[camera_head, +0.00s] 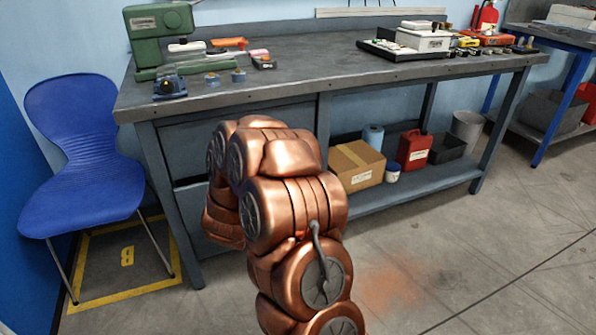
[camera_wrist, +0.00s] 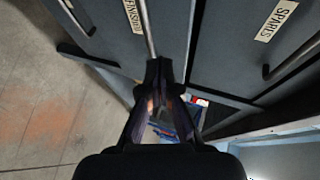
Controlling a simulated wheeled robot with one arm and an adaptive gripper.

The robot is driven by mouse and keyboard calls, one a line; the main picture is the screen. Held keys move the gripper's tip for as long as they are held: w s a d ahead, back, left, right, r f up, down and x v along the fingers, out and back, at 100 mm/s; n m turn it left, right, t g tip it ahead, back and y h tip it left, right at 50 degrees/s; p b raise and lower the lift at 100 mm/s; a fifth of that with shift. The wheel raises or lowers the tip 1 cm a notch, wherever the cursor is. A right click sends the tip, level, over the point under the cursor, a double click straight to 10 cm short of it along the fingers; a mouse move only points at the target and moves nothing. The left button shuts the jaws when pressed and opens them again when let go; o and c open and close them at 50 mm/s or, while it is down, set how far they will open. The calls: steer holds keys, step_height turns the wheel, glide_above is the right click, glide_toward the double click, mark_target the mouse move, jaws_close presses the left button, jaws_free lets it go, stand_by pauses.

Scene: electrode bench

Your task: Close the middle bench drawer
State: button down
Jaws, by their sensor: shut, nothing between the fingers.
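The bench's drawer fronts show close up in the wrist view. One front (camera_wrist: 100,20) has a label starting "FINISHIN" and a long bar handle (camera_wrist: 148,28). Beside it is a front labelled "SPARES" (camera_wrist: 232,50) with its own handle (camera_wrist: 290,58). My gripper (camera_wrist: 160,72) is shut and empty, its tips close to the end of the first handle; I cannot tell if they touch. Blue, red and white items (camera_wrist: 188,112) show around the fingers, seemingly inside an open drawer.
The bench top (camera_head: 320,68) carries a green machine (camera_head: 160,38) and small parts. A blue chair (camera_head: 85,160) stands left of the bench. A cardboard box (camera_head: 352,166) and red can (camera_head: 413,150) sit on the lower shelf. The floor to the front right is clear.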

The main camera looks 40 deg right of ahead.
steer(key=s+d+m+g+h, duration=0.2)
steer(key=s+d+m+h, duration=0.4)
steer(key=d, duration=0.3)
steer(key=w+b+x, duration=0.1)
steer(key=b+x, duration=0.2)
steer(key=x, duration=1)
steer(key=shift+a+r+n, duration=0.25)
steer(key=shift+n, duration=0.15)
steer(key=shift+w, duration=0.1)
steer(key=shift+w+d, duration=0.25)
steer(key=shift+w, duration=0.3)
steer(key=shift+w+d, duration=0.2)
steer(key=shift+w, duration=0.3)
